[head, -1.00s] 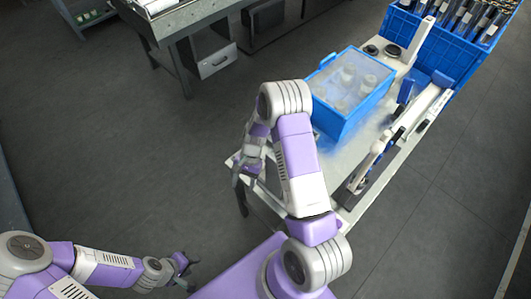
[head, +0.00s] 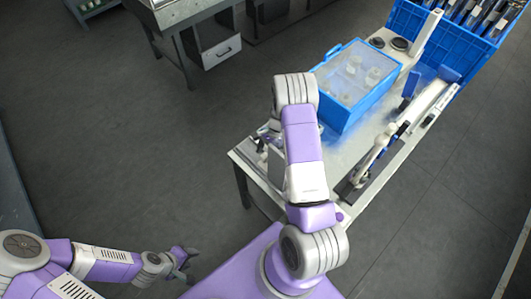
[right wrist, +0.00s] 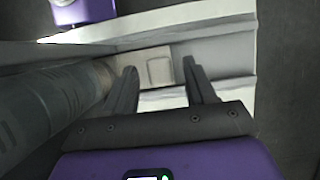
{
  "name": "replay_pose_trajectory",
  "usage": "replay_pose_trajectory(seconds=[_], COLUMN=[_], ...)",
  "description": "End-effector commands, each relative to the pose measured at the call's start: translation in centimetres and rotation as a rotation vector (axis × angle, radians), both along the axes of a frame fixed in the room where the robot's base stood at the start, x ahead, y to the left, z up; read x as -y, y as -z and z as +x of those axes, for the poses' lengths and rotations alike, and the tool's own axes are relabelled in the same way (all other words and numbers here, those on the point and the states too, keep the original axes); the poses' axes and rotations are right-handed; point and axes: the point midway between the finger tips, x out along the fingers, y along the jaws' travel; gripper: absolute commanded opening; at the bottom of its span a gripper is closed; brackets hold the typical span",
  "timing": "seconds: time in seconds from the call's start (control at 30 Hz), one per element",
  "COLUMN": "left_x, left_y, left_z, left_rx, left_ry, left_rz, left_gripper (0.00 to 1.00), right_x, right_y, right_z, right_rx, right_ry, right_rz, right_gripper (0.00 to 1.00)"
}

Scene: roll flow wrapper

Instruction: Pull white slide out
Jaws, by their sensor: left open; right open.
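In the right wrist view, a white slide-like part (right wrist: 225,65) with raised edges lies in front of my right gripper (right wrist: 162,80). A small pale block (right wrist: 157,68) sits on it between the two fingertips, with nothing clamped. The fingers are spread apart; I cannot tell whether they touch the part. In the head view my right arm reaches over the near left end of the table, and it mostly hides the right gripper and the white part. My left gripper (head: 184,260) hangs low at the bottom left, over the floor, away from the table.
A grey cylinder (right wrist: 45,105) lies close left of the right fingers. On the table (head: 345,150) stand a blue box with a clear top (head: 352,85) and a long sealer-like device (head: 385,150). A blue crate (head: 445,35) is behind. Floor to the left is free.

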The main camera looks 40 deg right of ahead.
Motion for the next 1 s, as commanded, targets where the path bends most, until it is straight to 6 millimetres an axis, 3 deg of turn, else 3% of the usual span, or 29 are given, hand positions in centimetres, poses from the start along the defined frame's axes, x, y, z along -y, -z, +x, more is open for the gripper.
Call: replay_pose_trajectory(seconds=[0.27, 0.63, 1.0], left_x=[-0.01, -0.01, 0.0], left_y=[0.0, 0.0, 0.49], left_z=[0.0, 0.0, 0.0], left_rx=[0.0, 0.0, 0.0], left_ry=[0.0, 0.0, 0.0], left_rz=[0.0, 0.0, 0.0], left_gripper=[0.43, 0.43, 0.43], right_x=[-0.15, -0.14, 0.8], right_y=[0.25, 0.22, 0.37], right_z=[-0.02, -0.02, 0.25], right_rx=[0.0, 0.0, 0.002], right_ry=[0.0, -0.001, 0.021], right_rz=[0.001, 0.001, -0.001], right_gripper=[0.55, 0.02, 0.0])
